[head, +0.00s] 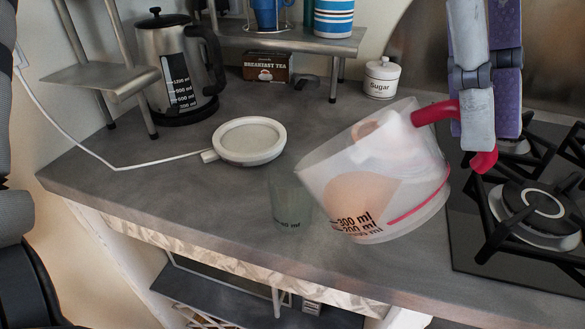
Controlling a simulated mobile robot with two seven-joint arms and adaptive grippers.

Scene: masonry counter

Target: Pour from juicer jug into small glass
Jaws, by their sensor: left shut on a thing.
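The juicer jug (405,190) is clear plastic with black ml marks, a red line and a red handle (432,112). It is tilted to the left, with its mouth facing up and left. A pale orange shape shows inside; I cannot tell what it is. My left gripper (482,135) is shut on the red handle at the upper right. The small glass (290,208), clear with a black ml mark, stands upright on the counter just left of the jug. The jug's lower lip is close to the glass's rim; I cannot tell whether they touch. No stream is visible.
A white round juicer base (248,157) with a cord lies behind the glass on the counter (110,195). A kettle (180,70), a tea box (266,68) and a sugar jar (381,78) stand at the back. A gas hob (478,250) is at the right. The front left counter is clear.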

